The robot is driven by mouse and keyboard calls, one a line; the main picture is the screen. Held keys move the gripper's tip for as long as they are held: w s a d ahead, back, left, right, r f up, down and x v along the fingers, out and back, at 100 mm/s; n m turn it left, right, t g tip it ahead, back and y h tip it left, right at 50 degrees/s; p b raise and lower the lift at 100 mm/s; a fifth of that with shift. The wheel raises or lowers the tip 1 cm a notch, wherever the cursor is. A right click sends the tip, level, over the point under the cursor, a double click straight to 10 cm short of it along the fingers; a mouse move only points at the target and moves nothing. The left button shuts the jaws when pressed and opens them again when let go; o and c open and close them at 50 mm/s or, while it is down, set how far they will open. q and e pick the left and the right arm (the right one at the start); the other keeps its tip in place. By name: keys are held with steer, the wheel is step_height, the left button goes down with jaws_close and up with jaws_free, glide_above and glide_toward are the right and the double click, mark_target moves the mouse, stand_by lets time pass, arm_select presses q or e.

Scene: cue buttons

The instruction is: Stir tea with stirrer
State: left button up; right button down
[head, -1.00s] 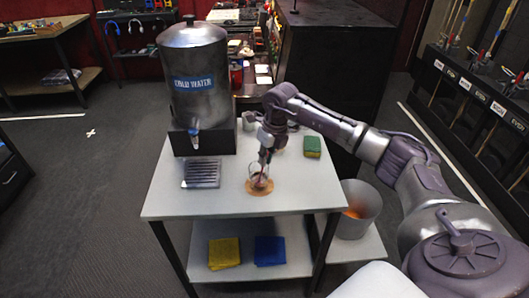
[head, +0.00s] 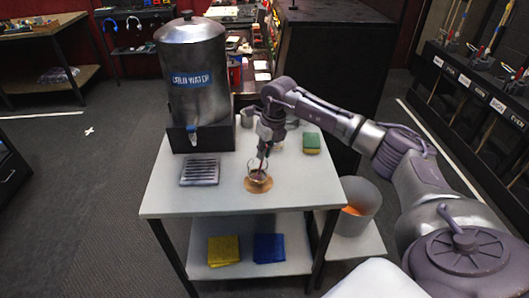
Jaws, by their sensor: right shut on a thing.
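A small clear glass with dark tea (head: 257,176) stands on a round tan coaster (head: 259,187) on the white table top. My right gripper (head: 265,147) is right above the glass, pointing down. It is shut on a thin stirrer (head: 262,163), whose lower end reaches into the glass. The stirrer is very small in the picture and leans slightly. My left gripper is not in view.
A large metal water dispenser (head: 192,85) stands at the back left of the table (head: 220,203), with a drip tray (head: 200,172) before it. A green and yellow sponge (head: 311,143) lies at the right. Yellow (head: 223,250) and blue (head: 269,248) cloths lie on the lower shelf. A metal bin (head: 352,205) stands at the right.

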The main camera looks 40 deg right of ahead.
steer(key=shift+s+r, duration=0.1)
steer(key=shift+s, duration=0.05)
steer(key=shift+d+r, duration=0.1)
steer(key=shift+r, duration=0.05)
steer(key=shift+s+r+p, duration=0.1)
steer(key=shift+r+p, duration=0.7)
steer(key=shift+r, duration=0.05)
step_height(320, 180, up, 6)
steer(key=s+p, duration=0.1)
steer(key=p, duration=0.3)
steer(key=shift+d+r, duration=0.15)
steer(key=shift+d, duration=0.2)
steer(key=shift+s, duration=0.1)
